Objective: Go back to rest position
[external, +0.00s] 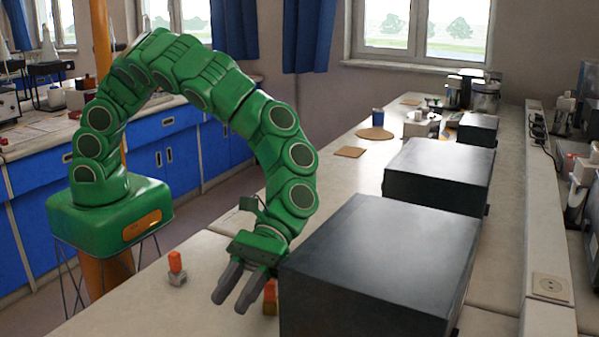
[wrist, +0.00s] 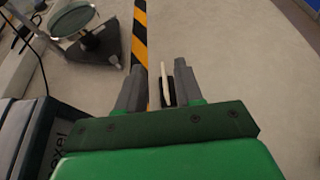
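My green arm arches over from its base on the left, and my gripper (external: 238,291) hangs low over the near bench, its grey fingers pointing down beside the large black box (external: 385,260). The two fingers are apart, with a visible gap. In the wrist view my gripper (wrist: 159,78) also shows its fingers spread. A thin pale strip and a dark patch show near the right finger; I cannot tell what they are. Nothing is clearly held between the fingers.
A small orange-topped grey piece (external: 177,268) stands left of my gripper. An orange block (external: 270,297) is close beside the fingers and the black box. A second black box (external: 440,175) stands farther back. A yellow-black striped strip (wrist: 139,40) shows in the wrist view.

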